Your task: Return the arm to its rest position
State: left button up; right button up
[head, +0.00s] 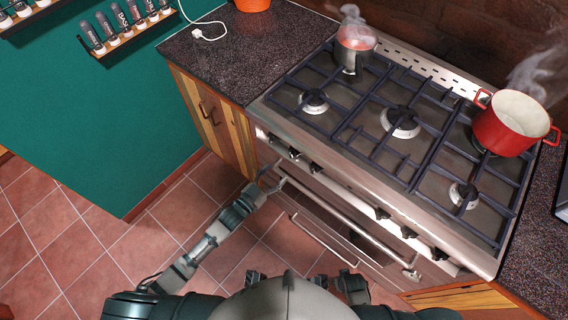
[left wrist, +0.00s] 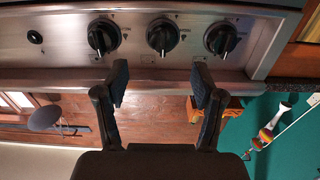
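My left arm reaches from the lower left of the head view toward the left front corner of the stove. Its gripper (head: 272,179) is in front of the stove's control panel, near the left end of the oven handle. In the left wrist view the two fingers of the left gripper (left wrist: 161,84) are spread apart with nothing between them. The fingertips lie just below several black knobs (left wrist: 163,37); I cannot tell whether they touch the panel. Part of my right arm shows at the bottom of the head view, but its gripper is not visible.
The stove (head: 350,130) carries a steaming steel pot (head: 350,58) and a steaming red pot (head: 508,124). The oven handle (head: 345,222) sticks out below the knobs. A wooden cabinet (head: 215,120) stands left of the stove. The tiled floor (head: 100,240) at left is clear.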

pick_arm(q)
jog(key=s+a, duration=0.1)
jog(key=a, duration=0.1)
jog(key=shift+s+a, duration=0.35)
jog(key=shift+s, duration=0.05)
pick_arm(e)
jog(key=shift+a+r, duration=0.1)
jog(key=shift+a, duration=0.4)
pick_arm(q)
jog(key=s+a+f+n+g+y+p, duration=0.15)
jog(key=s+a+f+g+y, duration=0.35)
jog(key=f, duration=0.7)
jog(key=s+a+f+n+g+y, duration=0.15)
jog(key=s+a+f+y, duration=0.35)
jog(key=f, duration=0.6)
jog(key=s+a+f+n+g, duration=0.1)
jog(key=s+f+g, duration=0.2)
jog(key=s, duration=0.7)
jog(key=s+a+f+n+g, duration=0.1)
jog(key=s+f+g, duration=0.2)
jog(key=s+f, duration=0.4)
jog(key=s, duration=0.3)
jog(key=shift+s+a+f, duration=0.35)
jog(key=shift+a+f, duration=0.05)
pick_arm(e)
jog(key=s+f, duration=0.1)
jog(key=f, duration=0.2)
jog(key=s+d+f, duration=0.1)
jog(key=shift+s+f, duration=0.15)
jog(key=shift+s, duration=0.2)
